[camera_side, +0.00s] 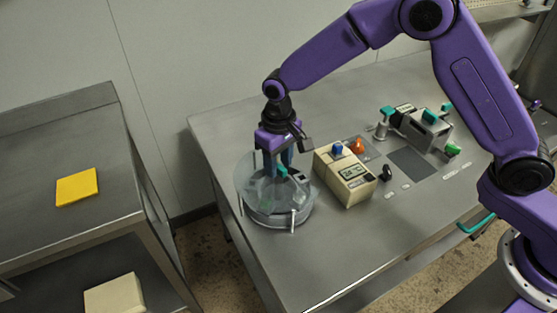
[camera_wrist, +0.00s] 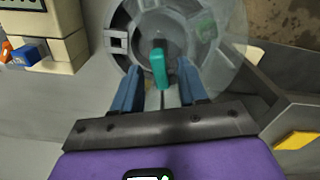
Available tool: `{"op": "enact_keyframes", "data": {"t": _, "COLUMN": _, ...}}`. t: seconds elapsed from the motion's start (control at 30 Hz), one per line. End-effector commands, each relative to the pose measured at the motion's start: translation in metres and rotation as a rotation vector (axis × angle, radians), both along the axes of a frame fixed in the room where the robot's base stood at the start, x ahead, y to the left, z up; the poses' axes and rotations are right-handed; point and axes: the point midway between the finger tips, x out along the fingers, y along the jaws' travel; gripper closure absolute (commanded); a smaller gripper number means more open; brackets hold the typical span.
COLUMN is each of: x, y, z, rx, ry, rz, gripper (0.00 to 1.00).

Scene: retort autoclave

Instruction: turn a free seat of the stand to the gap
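The stand (camera_side: 268,213) is a round grey turntable with a clear curved guard around part of it, near the left edge of the steel table. It also shows in the wrist view (camera_wrist: 128,18). A teal handle (camera_wrist: 158,66) rises from its middle; it shows in the side view too (camera_side: 282,171). My gripper (camera_side: 280,166) points down over the stand. Its two blue fingers stand apart on either side of the teal handle, with gaps visible. A square holder (camera_wrist: 117,41) sits on the stand's rim. Which seats are free, and where the gap lies, I cannot tell.
A beige box with a display (camera_side: 347,180) and blue button stands close to the right of the stand. An orange knob (camera_side: 356,146) and a grey device (camera_side: 425,130) with green parts are farther right. A yellow pad (camera_side: 77,187) lies on the separate left bench. The table's front is clear.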

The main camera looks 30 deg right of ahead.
Motion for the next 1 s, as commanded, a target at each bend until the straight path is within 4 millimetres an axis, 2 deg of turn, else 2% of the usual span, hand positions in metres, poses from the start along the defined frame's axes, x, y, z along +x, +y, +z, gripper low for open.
{"op": "enact_keyframes", "data": {"t": 0.2, "x": 0.000, "y": 0.000, "z": 0.002, "rx": 0.000, "ry": -0.001, "rz": 0.000, "gripper": 0.57}}
{"op": "enact_keyframes", "data": {"t": 0.37, "x": 0.001, "y": 0.001, "z": 0.017, "rx": 0.002, "ry": -0.003, "rz": 0.001, "gripper": 0.57}}
{"op": "enact_keyframes", "data": {"t": 1.0, "x": 0.001, "y": 0.001, "z": 0.146, "rx": 0.003, "ry": -0.004, "rz": 0.000, "gripper": 0.57}}
